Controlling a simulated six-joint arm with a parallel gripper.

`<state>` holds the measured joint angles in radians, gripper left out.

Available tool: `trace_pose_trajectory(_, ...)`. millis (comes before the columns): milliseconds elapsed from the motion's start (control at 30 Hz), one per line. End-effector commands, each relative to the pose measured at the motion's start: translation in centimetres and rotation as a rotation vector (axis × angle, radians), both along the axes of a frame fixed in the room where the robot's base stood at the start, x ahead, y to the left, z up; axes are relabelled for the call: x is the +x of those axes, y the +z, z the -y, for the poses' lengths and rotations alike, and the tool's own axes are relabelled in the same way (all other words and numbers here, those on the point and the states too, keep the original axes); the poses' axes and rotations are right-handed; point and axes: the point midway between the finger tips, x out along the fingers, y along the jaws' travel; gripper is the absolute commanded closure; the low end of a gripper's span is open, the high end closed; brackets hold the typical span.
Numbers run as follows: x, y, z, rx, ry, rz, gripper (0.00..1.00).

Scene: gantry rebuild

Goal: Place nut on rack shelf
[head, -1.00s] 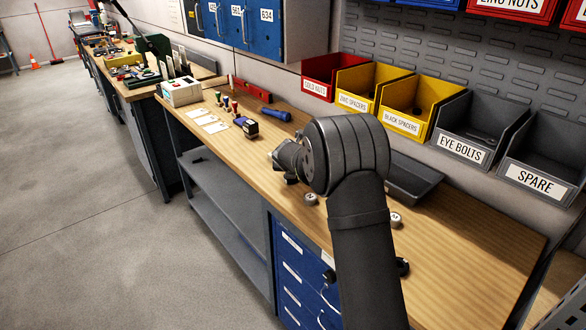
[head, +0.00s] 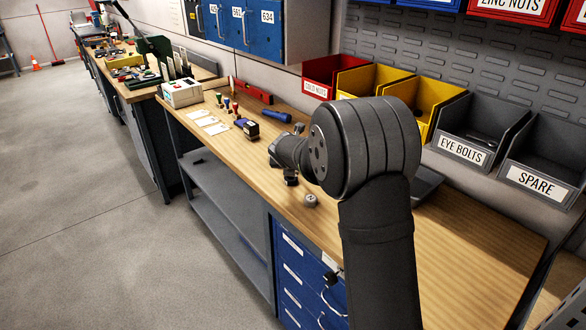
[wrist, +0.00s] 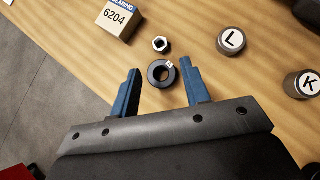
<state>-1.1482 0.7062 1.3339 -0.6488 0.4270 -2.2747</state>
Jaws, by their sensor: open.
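The ring lies between the fingertips in the picture; the nut is a little farther out. I cannot tell how high the fingers are above the bench. In the head view my arm covers most of the gripper and I cannot make out the nut. No rack shelf can be made out for certain.
A bearing box (wrist: 118,18) marked 6204 stands left of the nut. Round caps marked L (wrist: 231,41) and K (wrist: 302,84) stand to the right. Labelled bins, such as eye bolts (head: 462,150) and spare (head: 537,183), line the back of the bench (head: 470,235).

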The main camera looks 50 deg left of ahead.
Motion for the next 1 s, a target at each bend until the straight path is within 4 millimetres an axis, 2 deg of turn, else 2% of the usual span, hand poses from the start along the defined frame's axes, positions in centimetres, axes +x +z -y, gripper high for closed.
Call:
trace_pose_trajectory(200,-1.6,2.3,1.6,0.001,-0.001,0.0,0.57)
trace_pose_trajectory(300,-2.0,2.8,2.0,0.0,-0.001,0.0,0.57)
trace_pose_trajectory(367,-2.2,3.0,2.2,0.0,-0.001,-0.001,0.53)
trace_pose_trajectory(867,-2.3,3.2,2.3,0.0,-0.001,0.0,0.53)
trace_pose_trajectory(1000,-3.4,4.9,3.1,0.003,0.001,0.002,0.53)
